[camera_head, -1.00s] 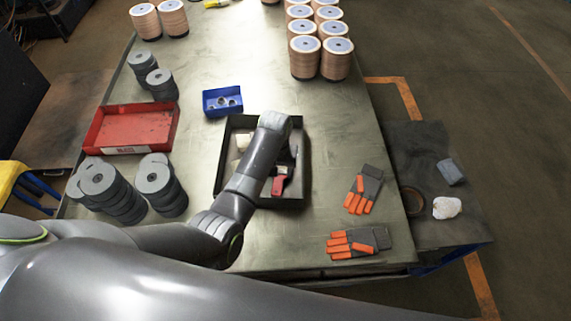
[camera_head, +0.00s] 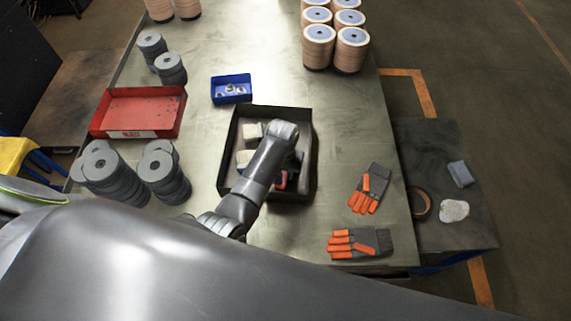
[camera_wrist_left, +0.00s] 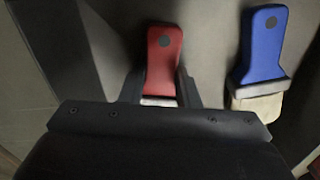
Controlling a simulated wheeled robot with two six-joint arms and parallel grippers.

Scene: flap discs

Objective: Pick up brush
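A black tray (camera_head: 311,150) on the table holds brushes with pale bristles (camera_head: 248,132). My left arm reaches over it in the head view, and its gripper is mostly hidden behind the wrist. A bit of red handle (camera_head: 281,181) shows beside the arm. In the left wrist view, a red-handled brush (camera_wrist_left: 163,62) lies between the two fingers of my left gripper (camera_wrist_left: 161,88). The fingers are close to its sides, but I cannot tell whether they grip it. A blue-handled brush (camera_wrist_left: 264,45) lies to the right, apart from the fingers. My right gripper is not in view.
A red bin (camera_head: 138,112) and stacks of grey discs (camera_head: 160,172) stand on the left. A small blue box (camera_head: 231,88) is behind the tray. Orange-grey gloves (camera_head: 360,243) lie on the right, and wooden-coloured spools (camera_head: 335,45) stand at the back.

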